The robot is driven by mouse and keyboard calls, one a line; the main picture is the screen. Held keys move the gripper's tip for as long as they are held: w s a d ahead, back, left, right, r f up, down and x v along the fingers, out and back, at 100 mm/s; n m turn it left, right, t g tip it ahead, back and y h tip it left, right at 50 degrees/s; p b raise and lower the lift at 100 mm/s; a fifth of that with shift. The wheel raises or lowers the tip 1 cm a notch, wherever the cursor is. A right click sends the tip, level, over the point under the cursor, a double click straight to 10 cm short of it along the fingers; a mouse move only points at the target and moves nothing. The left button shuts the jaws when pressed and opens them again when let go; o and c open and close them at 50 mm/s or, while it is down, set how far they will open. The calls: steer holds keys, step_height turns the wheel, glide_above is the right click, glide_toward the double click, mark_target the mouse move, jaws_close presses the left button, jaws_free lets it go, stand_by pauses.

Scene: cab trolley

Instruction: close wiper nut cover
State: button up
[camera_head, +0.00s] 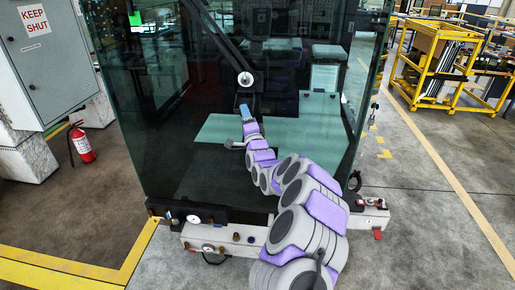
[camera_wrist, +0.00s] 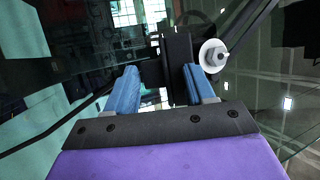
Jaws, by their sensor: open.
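The wiper nut (camera_head: 245,79) is a pale round disc with a bolt, on the dark wiper arm (camera_head: 222,45) in front of the cab glass. It also shows in the wrist view (camera_wrist: 213,56), just right of my right finger. A black upright part (camera_wrist: 178,65), which looks like the nut cover, stands beside the nut and appears swung away from it. My gripper (camera_head: 245,112) is just below the nut. In the wrist view its blue fingers (camera_wrist: 160,75) are apart, with the black part between them, closer to the right finger. I cannot tell whether they touch.
The cab's glass front (camera_head: 165,125) stands close behind my gripper. A bumper with gauges (camera_head: 215,235) runs along its foot. A grey cabinet (camera_head: 50,65) and a red extinguisher (camera_head: 82,143) are at left, a yellow rack (camera_head: 435,65) at right.

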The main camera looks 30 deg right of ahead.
steer(key=r+v, duration=0.1)
steer(key=v, duration=1.5)
steer(key=shift+s+a+r+g, duration=0.2)
steer(key=shift+s+a+g, duration=0.1)
steer(key=shift+g, duration=0.1)
steer(key=shift+m, duration=0.3)
step_height(320, 180, down, 4)
steer(key=w+d+n+t, duration=0.1)
steer(key=w+d+t, duration=0.1)
steer(key=b+x, duration=0.1)
steer(key=x, duration=0.4)
steer(key=b+x, duration=0.1)
steer(key=x, duration=0.5)
steer(key=b+x, duration=0.1)
steer(key=x, duration=0.5)
steer(key=shift+w+a+r, duration=0.15)
steer(key=shift+w+a, duration=0.1)
steer(key=shift+a, duration=0.1)
